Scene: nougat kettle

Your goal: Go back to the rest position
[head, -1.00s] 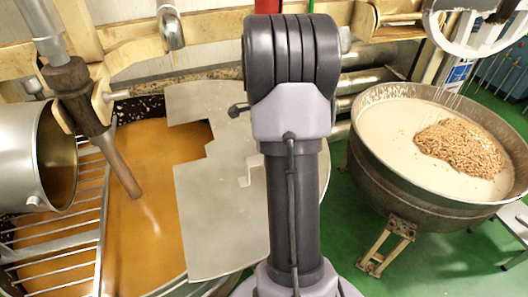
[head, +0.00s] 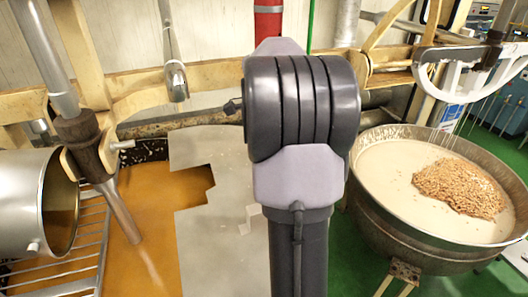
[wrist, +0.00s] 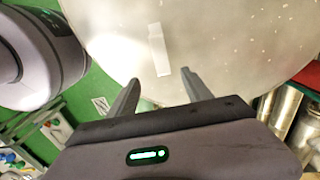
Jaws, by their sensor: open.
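My gripper (wrist: 160,82) shows in the wrist view with its two dark fingers apart and nothing between them. Beyond the fingertips is a large pale grey, rounded surface (wrist: 230,40) with a light strip on it; I cannot tell how far off it is. In the head view my own arm stands upright in the middle, and it hides my gripper.
Left is a kettle of orange-brown liquid (head: 185,188), partly under a grey metal sheet (head: 215,245), with a steel pot (head: 35,190) beside it. Right is a round kettle (head: 405,225) of cream mass with a nut heap (head: 460,188). Green floor (head: 340,260) lies between.

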